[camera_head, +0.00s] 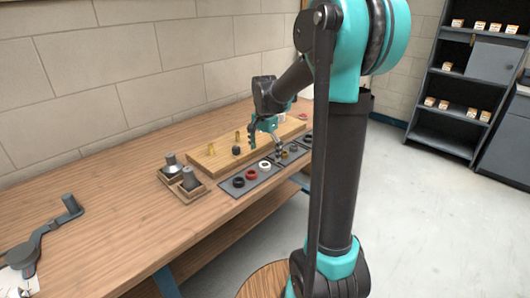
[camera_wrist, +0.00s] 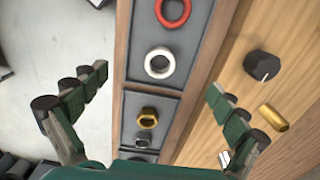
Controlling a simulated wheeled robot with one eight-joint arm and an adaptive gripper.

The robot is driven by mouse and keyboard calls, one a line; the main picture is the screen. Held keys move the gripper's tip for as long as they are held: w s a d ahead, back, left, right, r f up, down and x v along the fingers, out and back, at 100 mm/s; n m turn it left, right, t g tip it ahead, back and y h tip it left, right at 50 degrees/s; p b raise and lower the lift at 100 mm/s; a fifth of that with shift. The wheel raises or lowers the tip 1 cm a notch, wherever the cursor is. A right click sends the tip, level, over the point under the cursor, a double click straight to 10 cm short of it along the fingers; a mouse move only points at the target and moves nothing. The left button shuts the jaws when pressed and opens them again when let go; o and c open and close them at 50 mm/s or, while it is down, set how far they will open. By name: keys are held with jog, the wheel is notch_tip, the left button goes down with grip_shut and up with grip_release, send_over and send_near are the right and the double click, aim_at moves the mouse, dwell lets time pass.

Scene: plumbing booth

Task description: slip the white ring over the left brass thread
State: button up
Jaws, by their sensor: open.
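The white ring (camera_head: 269,165) lies flat on a dark tray (camera_head: 262,182), at the right end of a row with a red and a black ring. It also shows in the wrist view (camera_wrist: 149,66). My gripper (camera_head: 265,143) is open and empty above the trays. In the wrist view my fingertips (camera_wrist: 155,81) are wide apart, with the white ring between and slightly above them in the picture, untouched. The left brass thread (camera_head: 211,150) stands upright on the wooden board (camera_head: 222,165). It is outside the wrist view.
Another brass post (camera_head: 237,137) and a black knob (camera_head: 236,150) stand on the board. The red ring (camera_head: 251,174) and black ring (camera_head: 238,182) share the tray. A second tray with a brass nut (camera_wrist: 147,119) adjoins it. Two grey parts (camera_head: 190,180) sit in wooden holders at left.

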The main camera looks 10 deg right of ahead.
jog(key=shift+f, duration=3.15)
jog(key=c, duration=0.8)
jog(key=o, duration=0.8)
jog(key=shift+r, duration=0.1)
